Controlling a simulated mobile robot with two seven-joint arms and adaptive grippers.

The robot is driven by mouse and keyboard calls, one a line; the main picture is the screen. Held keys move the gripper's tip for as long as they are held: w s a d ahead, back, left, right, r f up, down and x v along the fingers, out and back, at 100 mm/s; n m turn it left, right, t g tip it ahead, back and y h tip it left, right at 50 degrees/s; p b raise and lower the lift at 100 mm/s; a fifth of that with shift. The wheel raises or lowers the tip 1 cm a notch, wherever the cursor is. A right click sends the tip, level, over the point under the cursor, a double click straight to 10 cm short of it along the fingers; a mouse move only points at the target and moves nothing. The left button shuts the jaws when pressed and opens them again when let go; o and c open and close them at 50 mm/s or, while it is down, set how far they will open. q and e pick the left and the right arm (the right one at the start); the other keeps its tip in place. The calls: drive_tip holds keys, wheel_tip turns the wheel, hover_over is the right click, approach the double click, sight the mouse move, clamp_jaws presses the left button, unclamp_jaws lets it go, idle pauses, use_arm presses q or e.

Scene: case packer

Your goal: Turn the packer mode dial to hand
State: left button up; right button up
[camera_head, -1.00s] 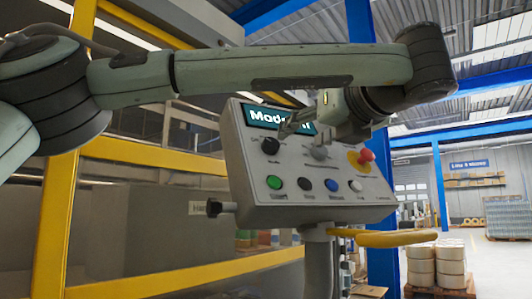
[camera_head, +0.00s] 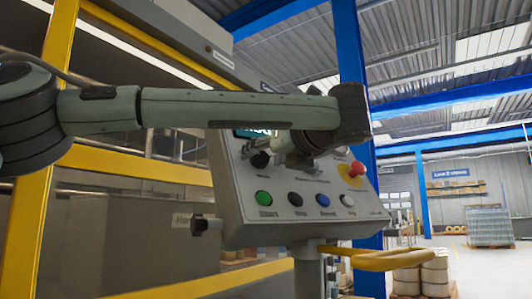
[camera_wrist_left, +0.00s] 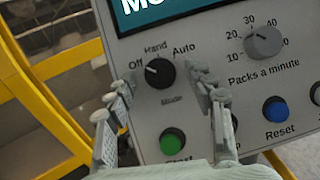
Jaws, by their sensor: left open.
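The mode dial (camera_wrist_left: 160,73) is a round black knob on the grey control panel (camera_wrist_left: 225,85). Its white mark points up and left, close to the Off label; Hand is above it and Auto to the upper right. My left gripper (camera_wrist_left: 161,82) is open, with one finger on each side of the dial and visible space between fingers and knob. In the head view my left gripper (camera_head: 266,148) is at the panel's upper left, over the dial (camera_head: 260,161) and partly covering it. My right gripper is not in view.
Near the dial are a packs-a-minute knob (camera_wrist_left: 263,42), a green start button (camera_wrist_left: 172,142) and a blue reset button (camera_wrist_left: 276,109). A red mushroom button (camera_head: 357,168) is at the panel's right. A yellow rail (camera_head: 375,258) stands out below the panel.

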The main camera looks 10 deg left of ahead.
use_arm(q)
drive_tip(key=shift+c, duration=0.5)
drive_tip(key=c, duration=1.1)
drive_tip(key=shift+o, duration=0.2)
